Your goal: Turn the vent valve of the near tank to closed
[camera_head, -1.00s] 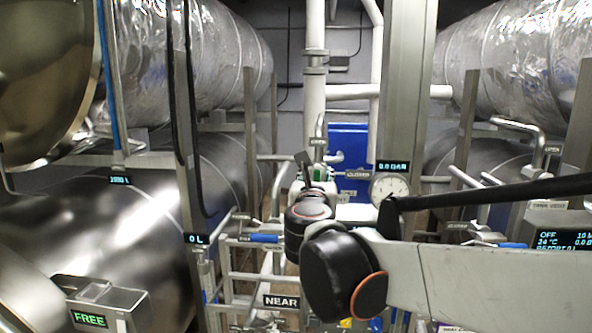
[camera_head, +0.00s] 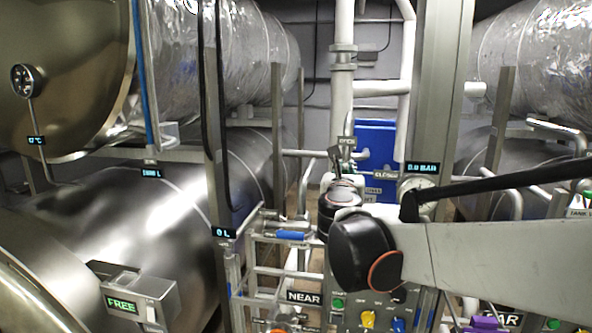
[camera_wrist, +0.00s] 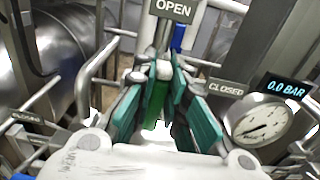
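The vent valve's green handle (camera_wrist: 155,95) stands between the teal fingers of my gripper (camera_wrist: 163,92) in the wrist view. It points towards the OPEN sign (camera_wrist: 172,9), with the CLOSED sign (camera_wrist: 226,88) to the right. The fingers look spread around the handle; whether they touch it is unclear. In the head view my arm hides most of the gripper and valve. The OPEN sign (camera_head: 347,141) and CLOSED sign (camera_head: 386,174) show just beyond. The NEAR label (camera_head: 304,297) is on the frame below.
A pressure gauge (camera_wrist: 262,124) with a 0.0 BAR display (camera_wrist: 287,88) sits right of the gripper. A steel post (camera_head: 440,90) and white pipes (camera_head: 343,80) rise behind. A blue-handled valve (camera_head: 290,235) is at left, and a knob panel (camera_head: 368,318) lies below my arm.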

